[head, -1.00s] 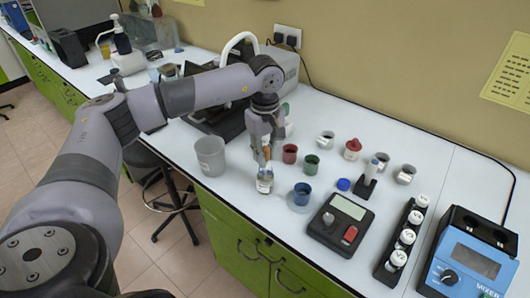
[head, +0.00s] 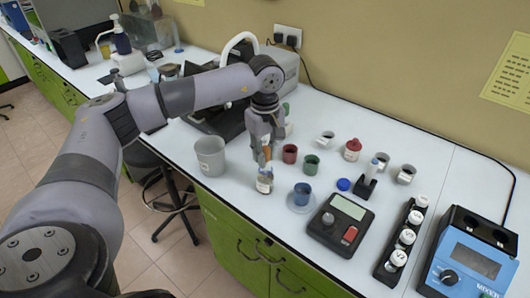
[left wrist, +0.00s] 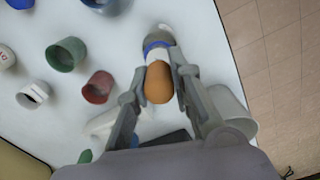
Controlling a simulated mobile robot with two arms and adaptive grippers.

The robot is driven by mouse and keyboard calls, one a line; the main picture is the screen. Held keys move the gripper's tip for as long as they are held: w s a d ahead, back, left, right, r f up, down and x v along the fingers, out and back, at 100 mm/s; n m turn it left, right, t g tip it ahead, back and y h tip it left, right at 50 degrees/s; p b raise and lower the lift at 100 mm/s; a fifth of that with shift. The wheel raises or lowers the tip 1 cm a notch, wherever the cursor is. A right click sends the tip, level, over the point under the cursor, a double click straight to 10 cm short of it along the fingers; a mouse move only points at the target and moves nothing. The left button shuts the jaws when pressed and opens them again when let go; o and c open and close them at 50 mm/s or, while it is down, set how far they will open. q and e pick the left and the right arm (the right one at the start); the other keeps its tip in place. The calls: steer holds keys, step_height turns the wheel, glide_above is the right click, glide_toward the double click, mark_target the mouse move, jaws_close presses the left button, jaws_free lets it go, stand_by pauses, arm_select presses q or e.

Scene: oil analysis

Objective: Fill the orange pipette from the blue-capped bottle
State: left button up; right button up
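The orange pipette (head: 267,153) is upright in my left gripper (head: 265,158). In the left wrist view its orange bulb (left wrist: 158,84) is between the two fingers (left wrist: 158,92), which close on it from both sides. The small clear bottle (head: 264,185) with a pale label stands uncapped on the bench directly below. A blue cap (head: 343,184) lies on the bench to the right. My right gripper is not in view.
A grey beaker (head: 211,156) stands left of the bottle. A scale (head: 340,224), vial rack (head: 403,240) and blue mixer (head: 468,258) are farther right.

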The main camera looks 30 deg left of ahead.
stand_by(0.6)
arm_select(q)
steer(key=shift+r+p, duration=3.05)
steer(key=shift+r, duration=2)
steer(key=shift+f, duration=0.1)
